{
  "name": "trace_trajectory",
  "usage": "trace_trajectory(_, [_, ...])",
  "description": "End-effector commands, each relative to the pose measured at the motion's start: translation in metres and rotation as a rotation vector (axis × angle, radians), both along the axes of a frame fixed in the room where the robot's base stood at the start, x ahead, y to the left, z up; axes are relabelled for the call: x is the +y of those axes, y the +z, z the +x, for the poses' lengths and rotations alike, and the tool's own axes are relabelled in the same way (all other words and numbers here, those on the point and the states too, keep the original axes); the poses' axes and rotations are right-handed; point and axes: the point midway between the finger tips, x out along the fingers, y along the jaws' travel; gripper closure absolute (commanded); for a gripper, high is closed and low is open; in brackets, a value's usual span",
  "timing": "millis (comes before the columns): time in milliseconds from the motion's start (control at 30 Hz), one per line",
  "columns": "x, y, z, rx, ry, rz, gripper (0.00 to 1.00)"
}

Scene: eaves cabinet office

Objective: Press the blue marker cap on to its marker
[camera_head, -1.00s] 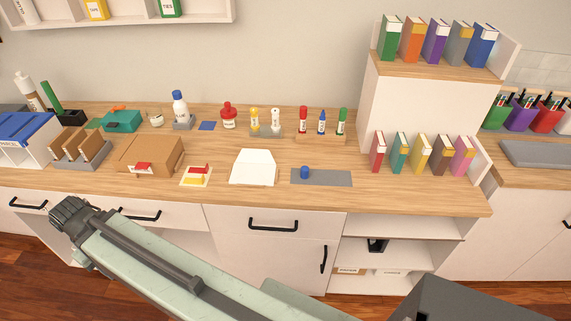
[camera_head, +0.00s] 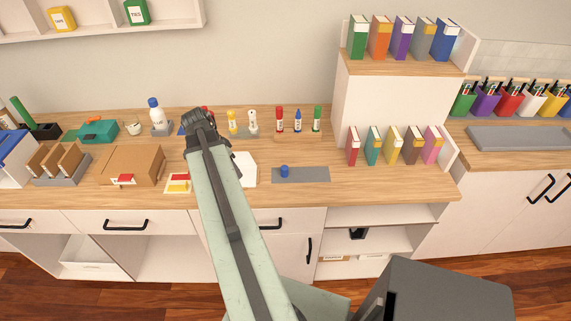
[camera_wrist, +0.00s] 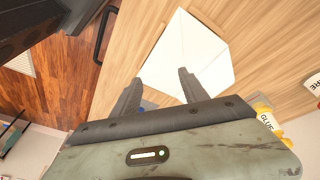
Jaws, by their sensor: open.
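The blue cap (camera_head: 284,171) stands on a grey mat (camera_head: 312,175) near the front of the counter. The blue marker (camera_head: 297,120) stands upright with a pointed blue tip in a wooden stand (camera_head: 300,138), between a red marker (camera_head: 279,120) and a green marker (camera_head: 317,119). My gripper (camera_wrist: 160,85) is open and empty in the wrist view, its fingers apart above the counter beside a white angular item (camera_wrist: 187,52). In the head view my arm's end is left of the cap and stand; its fingers cannot be made out there.
A cardboard box (camera_head: 132,165) and a card with red and yellow pieces (camera_head: 178,184) lie to the left. Glue bottles (camera_head: 253,121) stand behind the white item. A shelf unit with binders (camera_head: 375,146) closes off the right. Bare counter surrounds the mat.

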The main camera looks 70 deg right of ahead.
Motion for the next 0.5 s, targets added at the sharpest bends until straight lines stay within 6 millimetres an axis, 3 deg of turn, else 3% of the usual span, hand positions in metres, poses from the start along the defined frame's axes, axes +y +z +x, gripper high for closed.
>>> trace_trajectory(33, [-0.030,0.012,-0.036,-0.002,-0.154,-0.035,0.48])
trace_trajectory(100, [-0.057,0.018,-0.076,-0.004,-0.326,-0.079,0.48])
trace_trajectory(200, [-0.078,0.023,-0.115,-0.006,-0.485,-0.125,0.48])
trace_trajectory(300, [-0.086,0.025,-0.131,-0.007,-0.553,-0.144,0.48])
trace_trajectory(500, [-0.088,0.013,-0.136,-0.007,-0.565,-0.147,0.48])
